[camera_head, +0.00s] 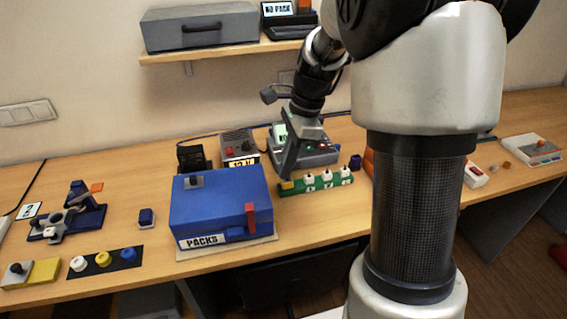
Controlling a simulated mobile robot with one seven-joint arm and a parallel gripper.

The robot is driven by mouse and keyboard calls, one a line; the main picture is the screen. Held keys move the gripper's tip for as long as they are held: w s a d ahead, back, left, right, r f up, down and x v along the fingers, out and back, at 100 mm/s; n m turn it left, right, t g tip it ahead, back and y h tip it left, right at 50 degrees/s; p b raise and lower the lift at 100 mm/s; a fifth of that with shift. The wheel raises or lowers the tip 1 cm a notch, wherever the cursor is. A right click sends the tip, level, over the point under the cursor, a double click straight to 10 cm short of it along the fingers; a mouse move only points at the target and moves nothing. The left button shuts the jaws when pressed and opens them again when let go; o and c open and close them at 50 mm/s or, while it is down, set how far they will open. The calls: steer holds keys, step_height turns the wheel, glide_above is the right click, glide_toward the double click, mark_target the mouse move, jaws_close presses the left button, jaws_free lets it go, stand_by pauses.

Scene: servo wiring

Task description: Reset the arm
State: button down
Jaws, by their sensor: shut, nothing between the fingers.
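My arm rises on the right of the head view, and its forearm reaches back over the bench. My gripper (288,178) points down at the left end of a green strip (318,184) that carries several white connectors. Its fingers are shut with nothing between them. The fingertips are close to a yellow piece at the strip's left end; I cannot tell whether they touch it.
A blue box (215,205) labelled PACKS, with a red lever, stands left of the gripper. Behind are a grey power unit (238,147) and a device with lit buttons (318,153). A wall shelf (225,50) holds a grey case. Bare bench (330,217) lies in front of the strip.

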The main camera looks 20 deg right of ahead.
steer(key=s+r+n+t+h, duration=0.1)
steer(key=s+r+n+t, duration=0.1)
steer(key=s+r+n, duration=0.3)
steer(key=s+a+r+n+t+h, duration=0.1)
steer(key=s+r+n+t, duration=0.2)
steer(key=s+n, duration=1)
steer(key=shift+s+a+r+t+h, duration=0.25)
steer(key=shift+s+r+h, duration=0.2)
steer(key=shift+r, duration=1.05)
